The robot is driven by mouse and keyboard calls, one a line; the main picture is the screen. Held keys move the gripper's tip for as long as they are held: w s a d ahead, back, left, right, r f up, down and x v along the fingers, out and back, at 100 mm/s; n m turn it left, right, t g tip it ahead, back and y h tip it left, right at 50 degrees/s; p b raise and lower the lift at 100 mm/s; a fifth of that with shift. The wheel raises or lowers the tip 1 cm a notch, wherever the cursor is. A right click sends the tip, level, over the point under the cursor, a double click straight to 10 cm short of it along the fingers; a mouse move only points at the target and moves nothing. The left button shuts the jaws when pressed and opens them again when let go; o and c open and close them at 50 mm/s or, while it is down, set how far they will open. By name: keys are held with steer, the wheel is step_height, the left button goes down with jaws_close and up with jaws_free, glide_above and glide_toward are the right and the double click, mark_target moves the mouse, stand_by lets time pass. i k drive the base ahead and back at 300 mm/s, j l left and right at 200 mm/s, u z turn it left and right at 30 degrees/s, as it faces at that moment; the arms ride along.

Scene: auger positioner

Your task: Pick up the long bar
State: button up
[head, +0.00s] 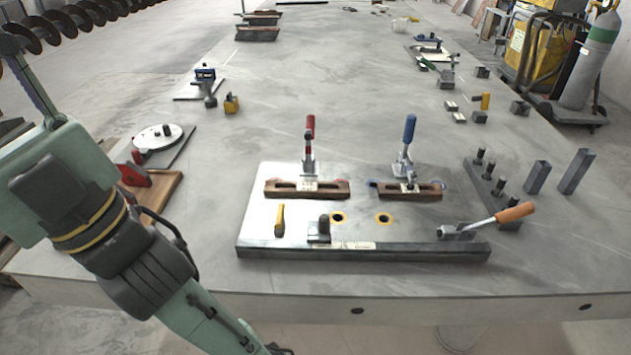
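A long dark steel bar (365,253) runs along the front edge of the fixture plate (240,215) on the table, and I cannot tell whether it is separate from the plate. Another dark bar (510,224) with several upright pegs lies to the right of the plate. I cannot tell for sure which one is the long bar. My arm comes in from the left and runs down out of the bottom edge, in front of the table. My gripper does not clearly show, and nothing is seen held.
On the plate stand a red-handled clamp (309,140), a blue-handled clamp (407,140) and an orange-handled lever (513,212). Two upright square tubes (575,172) stand at the right. A round disc (157,137) lies at the left. The table's middle behind the plate is clear.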

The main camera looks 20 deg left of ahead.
mark_target(301, 188)
steer(key=k+j, duration=0.2)
steer(key=j, duration=0.2)
steer(key=k+j+z, duration=0.1)
steer(key=j, duration=0.35)
steer(key=k+j, duration=0.25)
steer(key=j, duration=0.15)
steer(key=k+j, duration=0.2)
steer(key=j, duration=0.2)
steer(key=k+j+z, duration=0.1)
steer(key=j, duration=0.35)
steer(key=i+j, duration=0.1)
steer(key=i, duration=1.25)
